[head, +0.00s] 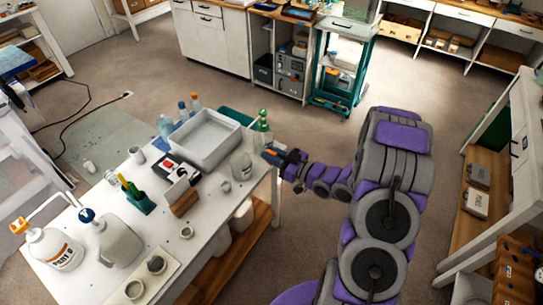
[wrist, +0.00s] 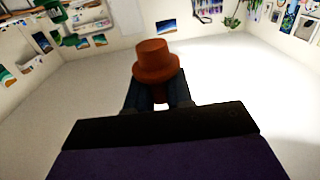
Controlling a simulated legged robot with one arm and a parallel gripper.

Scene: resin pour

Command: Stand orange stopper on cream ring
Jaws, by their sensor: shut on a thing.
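Two small cream ring-like pieces stand on the table: one ring (head: 225,186) near the glass jar, another ring (head: 187,232) near the front edge. I cannot tell which is the cream ring of the task. My gripper is to the right of both and apart from them.
The white table (head: 150,222) is crowded. A clear jar (head: 241,166), a green bottle (head: 263,124) and a grey tray (head: 238,137) stand near my gripper. A wooden block (head: 184,202) and jugs (head: 118,243) are farther left.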

